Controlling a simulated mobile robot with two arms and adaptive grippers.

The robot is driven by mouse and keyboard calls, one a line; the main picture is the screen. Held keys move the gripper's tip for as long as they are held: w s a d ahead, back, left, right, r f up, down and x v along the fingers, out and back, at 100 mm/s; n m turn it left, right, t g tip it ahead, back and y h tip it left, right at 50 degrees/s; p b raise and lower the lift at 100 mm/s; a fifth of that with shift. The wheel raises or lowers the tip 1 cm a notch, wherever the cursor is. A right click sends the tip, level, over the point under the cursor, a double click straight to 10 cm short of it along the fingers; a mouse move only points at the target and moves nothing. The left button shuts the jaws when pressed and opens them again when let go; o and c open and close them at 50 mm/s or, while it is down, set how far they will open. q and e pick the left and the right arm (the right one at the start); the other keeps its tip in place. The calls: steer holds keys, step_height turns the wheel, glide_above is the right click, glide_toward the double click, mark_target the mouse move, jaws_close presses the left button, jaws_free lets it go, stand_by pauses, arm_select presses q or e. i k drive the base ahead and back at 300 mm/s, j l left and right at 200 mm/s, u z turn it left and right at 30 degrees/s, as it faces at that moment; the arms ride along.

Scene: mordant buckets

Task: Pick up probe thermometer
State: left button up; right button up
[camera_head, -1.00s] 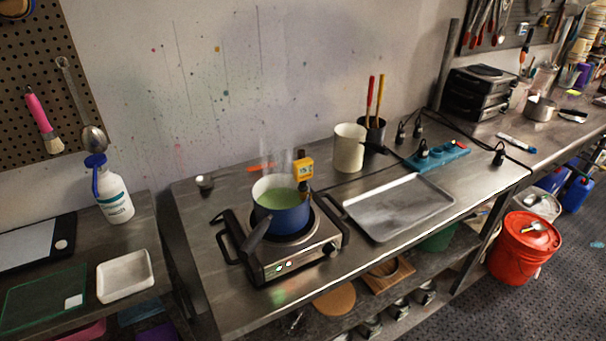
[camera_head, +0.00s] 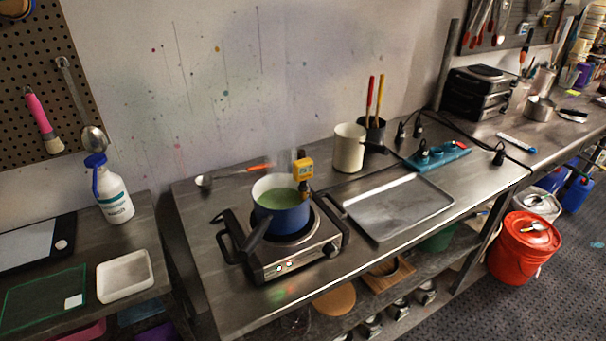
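A yellow probe thermometer (camera_head: 303,169) with a small display stands upright at the right rim of a blue pot (camera_head: 281,218). Its lower part is dark and goes down at the pot's rim; I cannot tell how it is fixed. The pot holds green liquid and sits on a steel hot plate (camera_head: 290,258), its dark handle pointing to the front left. Neither of my grippers is in view.
A ladle (camera_head: 205,182) with an orange handle lies behind the pot. A metal tray (camera_head: 398,207), a cream jug (camera_head: 349,148) and a blue power strip (camera_head: 437,156) are to the right.

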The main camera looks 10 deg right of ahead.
mark_target(303, 169)
steer(key=i+j+z, duration=0.1)
steer(key=j+z, duration=0.25)
steer(key=i+j+z, duration=0.1)
steer(key=j+z, duration=0.6)
